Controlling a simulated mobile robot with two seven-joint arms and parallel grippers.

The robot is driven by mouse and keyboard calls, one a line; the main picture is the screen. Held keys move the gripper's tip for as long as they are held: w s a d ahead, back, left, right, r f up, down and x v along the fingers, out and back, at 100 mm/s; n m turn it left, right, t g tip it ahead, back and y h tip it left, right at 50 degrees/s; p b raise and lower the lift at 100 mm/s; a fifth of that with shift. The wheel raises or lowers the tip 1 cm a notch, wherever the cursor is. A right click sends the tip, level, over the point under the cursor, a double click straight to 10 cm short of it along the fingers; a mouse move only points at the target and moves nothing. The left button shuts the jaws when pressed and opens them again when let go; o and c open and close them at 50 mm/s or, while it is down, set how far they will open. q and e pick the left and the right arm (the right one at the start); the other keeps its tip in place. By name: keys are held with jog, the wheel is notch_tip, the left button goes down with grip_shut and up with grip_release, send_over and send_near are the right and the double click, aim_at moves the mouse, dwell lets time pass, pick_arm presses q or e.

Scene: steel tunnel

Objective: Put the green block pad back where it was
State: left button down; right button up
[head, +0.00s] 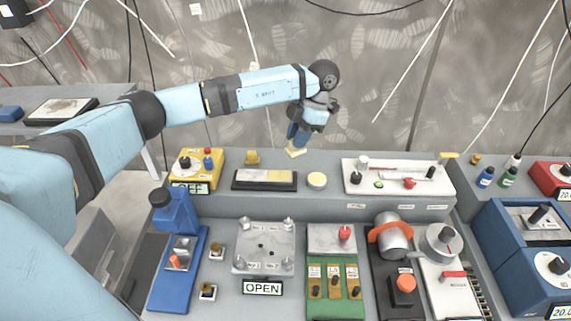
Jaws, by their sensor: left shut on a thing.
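My left gripper (297,143) points down above the rear ledge of the bench, behind the round cream disc. It is shut on a small pale yellow piece, which shows at its tip; its full shape is hard to make out. A green block (355,308) stands at the front middle of the bench, with brass levers and a pale grey plate (326,236) behind them, a red knob on the plate. I cannot tell from this view whether the held piece is the block's pad. My right gripper is not in view.
On the ledge are a dark tray (264,187) with a two-tone slab, a cream disc (317,180), a yellow box (196,167) and a white panel (398,180). In front stand a blue device (178,265), a clear plate fixture (263,248) and an orange-banded cylinder (393,238).

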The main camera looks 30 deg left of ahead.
pick_arm(q)
jog(key=w+a+r+n+t+h+b, duration=0.1)
jog(key=w+a+r+n+t+h, duration=0.25)
jog(key=n, duration=1.15)
jog(key=w+a+r+n+t+h, duration=0.1)
jog(key=w+a+n+t+h, duration=0.35)
jog(key=n, duration=0.95)
jog(key=f, duration=0.6)
jog(key=a+f+g+y+p, duration=0.1)
jog(key=f, duration=0.6)
jog(key=f+y, duration=0.1)
jog(key=f, duration=0.5)
jog(key=shift+w+a+f+n+p, duration=0.15)
jog(key=shift+a+f+n+p, duration=0.2)
jog(key=shift+a+f+n, duration=0.05)
jog(key=c, duration=1)
grip_release()
jog(key=v, duration=0.6)
jog(key=b+v, duration=0.1)
jog(key=v, duration=0.5)
jog(key=shift+w+r, duration=0.1)
jog(key=shift+w, duration=0.1)
jog(key=shift+g, duration=0.3)
